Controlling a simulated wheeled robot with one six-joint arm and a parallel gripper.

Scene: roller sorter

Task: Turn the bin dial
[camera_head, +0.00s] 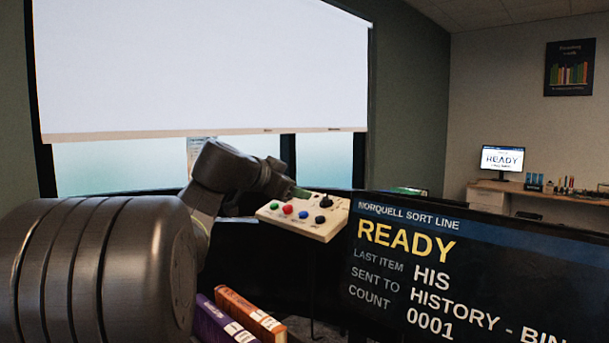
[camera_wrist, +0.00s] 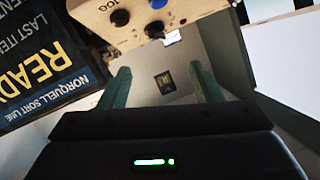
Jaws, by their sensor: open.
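A pale control panel (camera_head: 284,224) carries green, red and blue buttons and two black controls. The larger black knob (camera_head: 325,202), at the panel's far right, looks like the bin dial; its label is too small to read. The panel (camera_wrist: 98,28) also shows at the top of the wrist view, with two black controls and a blue one. I cannot tell there which black control is the dial. My gripper (camera_wrist: 162,82) is open, its two green fingers apart with nothing between them. In the head view my gripper (camera_head: 301,193) is at the panel's back edge, left of the knob.
A dark screen (camera_head: 450,270) reading READY stands close to the panel's right. Orange (camera_head: 250,315) and purple (camera_head: 217,322) books stand below my arm. A desk (camera_head: 490,195) with a monitor (camera_head: 502,158) is far off at right.

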